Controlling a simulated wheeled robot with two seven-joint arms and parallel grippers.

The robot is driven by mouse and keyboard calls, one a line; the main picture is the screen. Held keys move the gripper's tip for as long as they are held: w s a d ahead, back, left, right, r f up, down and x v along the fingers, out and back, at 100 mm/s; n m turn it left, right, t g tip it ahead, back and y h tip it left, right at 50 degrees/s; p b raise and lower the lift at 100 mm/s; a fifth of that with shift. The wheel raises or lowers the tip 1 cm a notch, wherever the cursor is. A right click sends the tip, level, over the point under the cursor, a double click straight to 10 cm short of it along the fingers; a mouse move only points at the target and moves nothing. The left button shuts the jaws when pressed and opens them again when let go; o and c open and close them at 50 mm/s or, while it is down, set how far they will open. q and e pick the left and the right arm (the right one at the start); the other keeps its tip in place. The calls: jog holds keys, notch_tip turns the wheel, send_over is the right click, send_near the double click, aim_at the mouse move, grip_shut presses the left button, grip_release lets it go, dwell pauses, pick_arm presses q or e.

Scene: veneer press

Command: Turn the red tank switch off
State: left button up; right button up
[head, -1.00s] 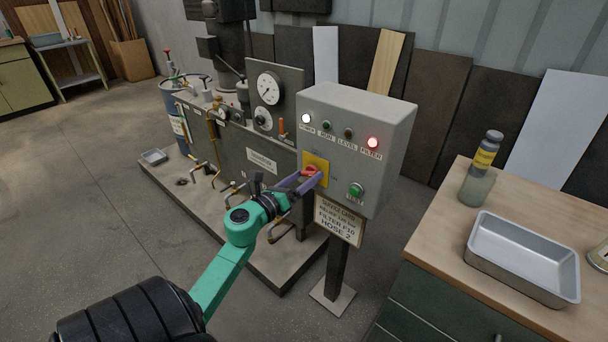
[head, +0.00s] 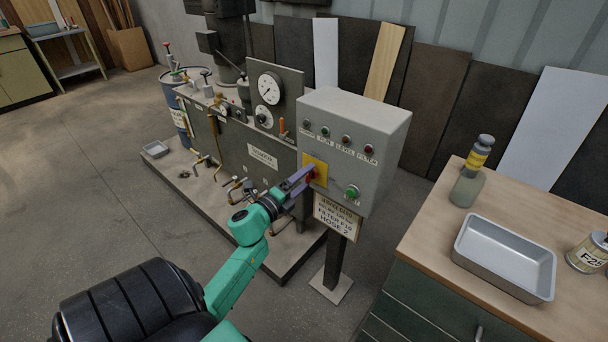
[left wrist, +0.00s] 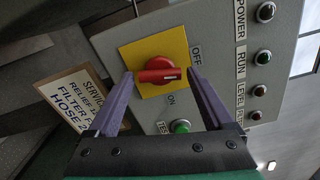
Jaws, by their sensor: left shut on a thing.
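The red tank switch (head: 311,175) sits on a yellow plate (head: 319,165) on the grey control box (head: 352,125). My left gripper (head: 308,177) is shut on the switch handle, its purple fingers partly hiding it in the head view. In the left wrist view the red switch (left wrist: 155,77) lies between the two fingertips (left wrist: 159,74). Its white mark points right, towards the OFF label (left wrist: 196,58); the ON label (left wrist: 171,98) is below the handle. The POWER, RUN, LEVEL and FILTER lamps (head: 346,139) all look dark. My right gripper is not in view.
A green button (head: 352,192) is close beside the switch. A sign (head: 336,217) hangs under the box. The press tank (head: 250,150) stands left of it. A bench (head: 420,250) at right holds a bottle (head: 469,180), a metal tray (head: 505,283) and a can (head: 588,253).

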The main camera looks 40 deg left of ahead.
pick_arm(q)
jog(key=shift+n+p, duration=0.6)
jog(key=shift+n, duration=0.6)
jog(key=o, duration=1.1)
jog(key=s, duration=1.4)
jog(key=shift+s+d+b, duration=0.15)
jog(key=shift+s+b, duration=0.2)
jog(key=shift+b, duration=0.05)
jog(key=shift+n, duration=0.3)
